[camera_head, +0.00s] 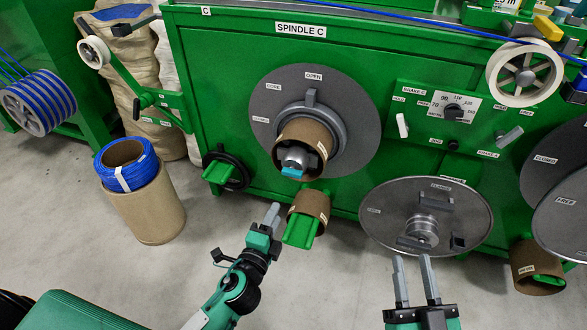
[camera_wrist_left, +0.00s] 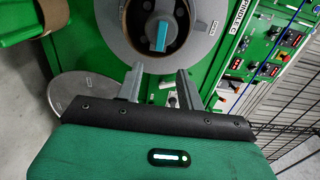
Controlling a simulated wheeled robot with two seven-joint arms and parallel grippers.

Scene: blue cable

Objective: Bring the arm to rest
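My left gripper (camera_head: 273,212) is in front of the green machine, below the spindle disc (camera_head: 355,150). In the left wrist view the fingers of my left gripper (camera_wrist_left: 160,70) stand apart with nothing between them. Beyond them that view shows the spindle with its cardboard core (camera_wrist_left: 176,15) and turquoise tab (camera_wrist_left: 161,36). My right gripper (camera_head: 411,257) is open and empty. Its two parallel fingers point up in the picture, just below the flange plate (camera_head: 385,215); I cannot tell whether they touch it.
A cardboard core on a green holder (camera_head: 308,207) is close to the right of my left gripper. A cardboard tube (camera_head: 145,208) with a blue cable coil (camera_head: 128,168) stands on the floor at left. Free floor (camera_head: 110,265) lies at lower left. A wire fence (camera_wrist_left: 285,105) shows in the left wrist view.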

